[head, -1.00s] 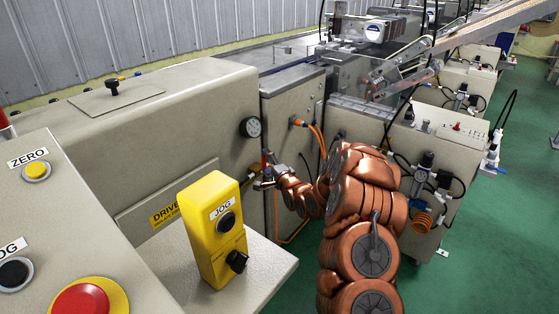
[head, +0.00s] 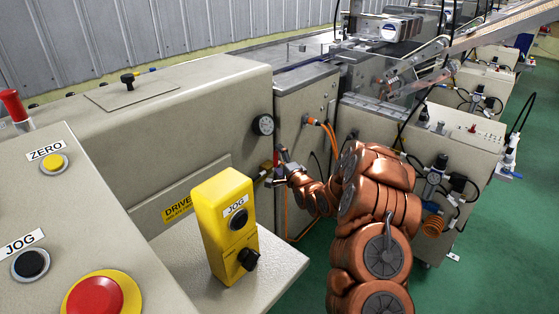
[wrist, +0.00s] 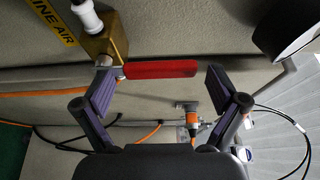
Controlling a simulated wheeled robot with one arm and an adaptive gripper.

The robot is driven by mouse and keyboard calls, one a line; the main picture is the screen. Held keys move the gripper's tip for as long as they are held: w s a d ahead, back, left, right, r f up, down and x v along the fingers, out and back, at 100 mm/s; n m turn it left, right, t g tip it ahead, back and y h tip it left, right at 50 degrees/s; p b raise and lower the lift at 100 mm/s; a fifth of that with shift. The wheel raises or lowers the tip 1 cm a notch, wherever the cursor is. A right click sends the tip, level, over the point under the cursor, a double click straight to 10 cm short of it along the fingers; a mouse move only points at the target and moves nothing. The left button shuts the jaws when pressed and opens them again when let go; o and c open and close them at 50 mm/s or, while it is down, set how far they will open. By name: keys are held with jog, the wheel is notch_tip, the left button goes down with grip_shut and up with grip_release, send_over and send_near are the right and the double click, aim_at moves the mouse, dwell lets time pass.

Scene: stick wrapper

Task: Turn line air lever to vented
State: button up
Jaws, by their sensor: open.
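The line air lever (wrist: 160,70) is a red handle lying level across the wrist view, running right from a brass valve body (wrist: 112,38) at upper left. A yellow label reading LINE AIR (wrist: 54,20) is partly cut off beside the valve. My gripper (wrist: 162,82) is open, one finger near the lever's valve end and the other just past its free end. The lever spans the gap; whether a finger touches it is unclear. In the head view my gripper (head: 278,172) is at the machine side below the gauge, small and partly hiding the valve.
A round black gauge (head: 263,125) sits on the panel above the valve. Orange cables (head: 328,135) run down the cabinet to the right. A yellow JOG box (head: 226,225) stands on a ledge in front. Green floor (head: 490,240) is open at right.

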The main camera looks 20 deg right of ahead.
jog(key=s+d, duration=0.1)
jog(key=s, duration=1.1)
jog(key=shift+d, duration=0.3)
jog(key=shift+d, duration=0.1)
